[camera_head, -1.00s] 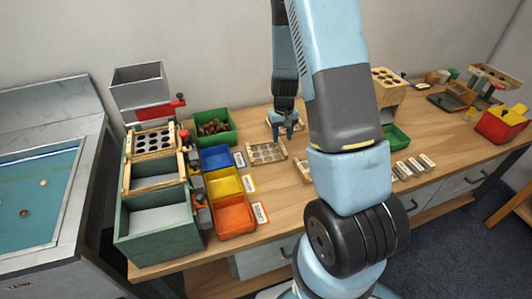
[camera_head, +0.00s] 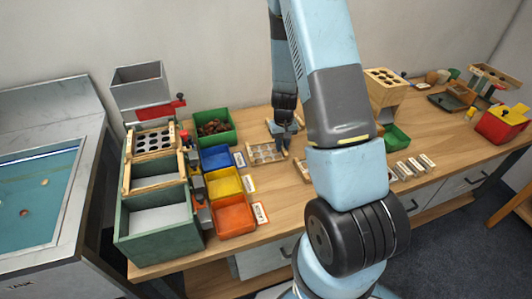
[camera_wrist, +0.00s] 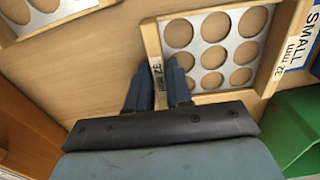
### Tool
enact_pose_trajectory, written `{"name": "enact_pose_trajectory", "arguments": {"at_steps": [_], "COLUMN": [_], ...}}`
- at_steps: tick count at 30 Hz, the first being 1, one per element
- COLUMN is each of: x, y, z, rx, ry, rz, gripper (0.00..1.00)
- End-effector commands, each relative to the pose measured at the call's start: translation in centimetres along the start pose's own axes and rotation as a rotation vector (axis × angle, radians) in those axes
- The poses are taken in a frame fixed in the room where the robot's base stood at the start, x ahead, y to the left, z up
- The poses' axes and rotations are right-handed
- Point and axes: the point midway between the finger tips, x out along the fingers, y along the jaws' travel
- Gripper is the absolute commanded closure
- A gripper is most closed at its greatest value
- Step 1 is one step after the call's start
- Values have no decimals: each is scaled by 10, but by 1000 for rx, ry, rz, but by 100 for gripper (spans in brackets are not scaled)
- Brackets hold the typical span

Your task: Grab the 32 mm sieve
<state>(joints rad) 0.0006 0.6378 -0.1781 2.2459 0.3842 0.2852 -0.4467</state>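The 32 mm sieve (camera_head: 263,158) lies on the table, a wooden frame around a pale plate with round holes. In the wrist view its plate (camera_wrist: 214,60) and its "32 mm" labels show. My gripper (camera_wrist: 159,75) is at one side rail of the sieve, with one finger on each side of the rail. The rail fills the narrow gap between the fingers, so the gripper looks shut on it. In the head view my gripper (camera_head: 283,144) is at the sieve's right edge. The sieve appears to rest on the table.
A green bin of chestnuts (camera_head: 232,139) and blue (camera_head: 214,158), yellow (camera_head: 222,183) and orange (camera_head: 233,217) bins stand to the left. A green tray (camera_head: 397,141) is right of my arm. Table in front of the sieve is clear.

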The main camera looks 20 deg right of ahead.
Motion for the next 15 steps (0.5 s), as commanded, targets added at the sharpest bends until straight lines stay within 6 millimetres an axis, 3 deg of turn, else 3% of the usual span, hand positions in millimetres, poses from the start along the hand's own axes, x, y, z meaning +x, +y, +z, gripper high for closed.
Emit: {"name": "enact_pose_trajectory", "arguments": {"at_steps": [6,15], "x": [0,0], "y": [0,0], "z": [0,0], "rx": [0,0], "ry": [0,0], "rz": [0,0], "gripper": [100,100]}}
